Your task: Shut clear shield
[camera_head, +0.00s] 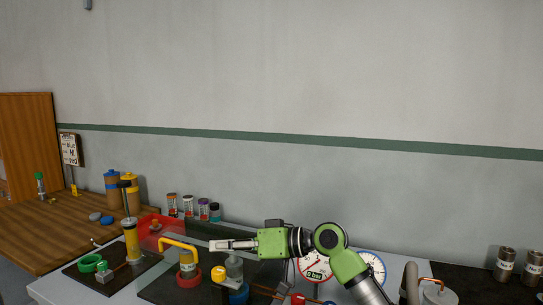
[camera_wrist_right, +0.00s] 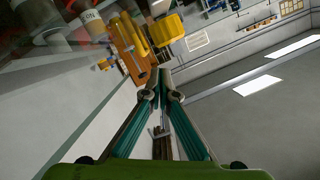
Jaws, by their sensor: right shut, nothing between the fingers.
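The clear shield (camera_head: 200,230) is a see-through pane in the head view, standing over the dark mat among the pipe fittings. Its exact edges and angle are hard to make out. A yellow handle (camera_head: 178,242) shows in front of it, left of my right gripper. My right gripper (camera_head: 211,245) is shut and empty, pointing left, with its tips just right of the handle; I cannot tell if they touch. In the right wrist view the fingers (camera_wrist_right: 160,98) meet at the tips, with yellow parts beyond and see-through surface at upper left. My left gripper is out of view.
A red tray (camera_head: 153,232) and several small jars (camera_head: 188,206) stand behind. Dial gauges (camera_head: 314,267) stand right, partly behind my arm.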

